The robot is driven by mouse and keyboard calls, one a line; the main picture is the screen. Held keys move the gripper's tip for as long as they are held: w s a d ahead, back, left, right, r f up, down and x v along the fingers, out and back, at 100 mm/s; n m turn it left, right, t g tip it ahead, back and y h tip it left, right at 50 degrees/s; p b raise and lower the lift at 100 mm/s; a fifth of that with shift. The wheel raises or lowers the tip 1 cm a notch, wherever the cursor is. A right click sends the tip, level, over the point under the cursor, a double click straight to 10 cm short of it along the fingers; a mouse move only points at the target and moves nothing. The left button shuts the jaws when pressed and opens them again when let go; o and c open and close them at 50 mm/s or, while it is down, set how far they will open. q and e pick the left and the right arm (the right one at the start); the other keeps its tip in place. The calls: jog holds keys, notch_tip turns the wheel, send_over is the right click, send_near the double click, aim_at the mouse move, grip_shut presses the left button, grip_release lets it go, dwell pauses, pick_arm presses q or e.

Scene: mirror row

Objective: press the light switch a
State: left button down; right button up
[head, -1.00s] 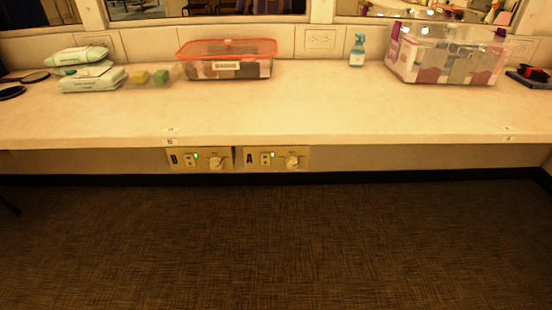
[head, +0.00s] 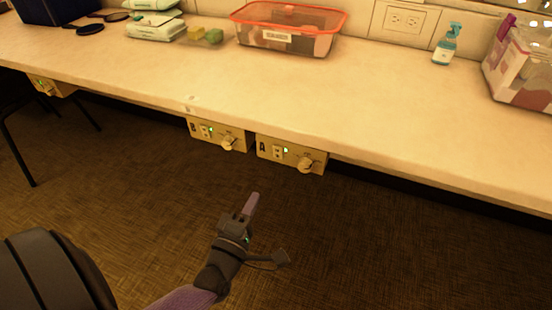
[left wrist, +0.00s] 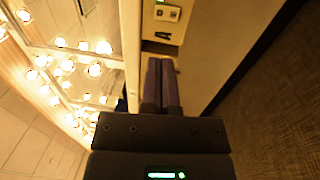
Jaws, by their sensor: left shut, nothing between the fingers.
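The panel marked A (head: 291,156) hangs under the front edge of the counter in the head view. My right gripper is not in view.
Panel B (head: 219,135) sits just left of panel A. Another panel (head: 50,86) is at the far left. The counter (head: 400,110) overhangs the panels and carries an orange-lidded box (head: 288,30) and a spray bottle (head: 446,45). The carpet floor in front is clear.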

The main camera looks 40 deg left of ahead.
aim_at(279, 151)
pick_arm(q)
jog(key=b+x, duration=0.3)
jog(key=x, duration=0.8)
jog(key=shift+w+f, duration=0.1)
jog(key=shift+w, duration=0.4)
jog(key=shift+r, duration=0.2)
